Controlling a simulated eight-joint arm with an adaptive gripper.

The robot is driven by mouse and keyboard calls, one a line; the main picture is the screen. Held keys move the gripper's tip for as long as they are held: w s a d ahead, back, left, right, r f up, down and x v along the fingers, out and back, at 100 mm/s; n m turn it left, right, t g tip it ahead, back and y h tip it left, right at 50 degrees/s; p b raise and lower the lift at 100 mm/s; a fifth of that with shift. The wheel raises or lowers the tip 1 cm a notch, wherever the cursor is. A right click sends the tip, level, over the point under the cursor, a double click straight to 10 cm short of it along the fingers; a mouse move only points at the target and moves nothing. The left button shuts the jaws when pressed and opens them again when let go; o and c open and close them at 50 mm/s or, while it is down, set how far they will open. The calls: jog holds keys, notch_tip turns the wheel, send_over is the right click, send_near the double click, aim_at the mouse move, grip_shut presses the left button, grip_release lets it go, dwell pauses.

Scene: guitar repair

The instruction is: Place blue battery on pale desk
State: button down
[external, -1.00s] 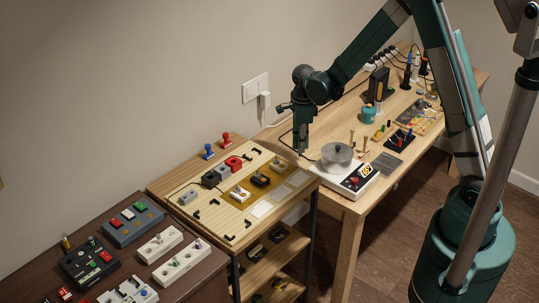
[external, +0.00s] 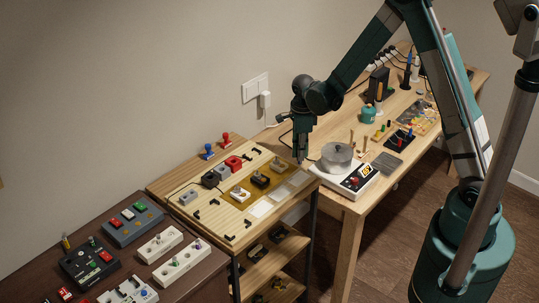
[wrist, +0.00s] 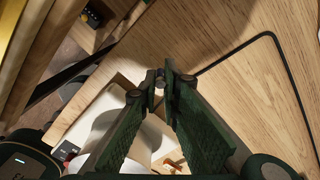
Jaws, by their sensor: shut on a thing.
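The pale desk (external: 407,163) is the light wooden table at the right in the external view. Its wood grain also fills much of the wrist view (wrist: 265,75). My gripper (external: 301,160) points down near the desk's left end, just left of the pot. In the wrist view my gripper (wrist: 163,80) has its fingertips close together on a small dark bluish thing. This appears to be the blue battery (wrist: 160,75), mostly hidden by the fingers. I cannot tell whether it touches the surface below.
A lidded pot (external: 337,157) stands on a white device (external: 352,185) close to my gripper's right. A wooden shelf unit with a board of parts (external: 215,215) stands at the left. A black cable (wrist: 235,48) crosses the desk. Several small items crowd the desk farther back.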

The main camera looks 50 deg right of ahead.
jog(key=shift+f, duration=0.1)
jog(key=c, duration=2.6)
grip_release()
jog(key=shift+o, duration=0.2)
notch_tip(320, 180, up, 12)
jog(key=p, duration=0.1)
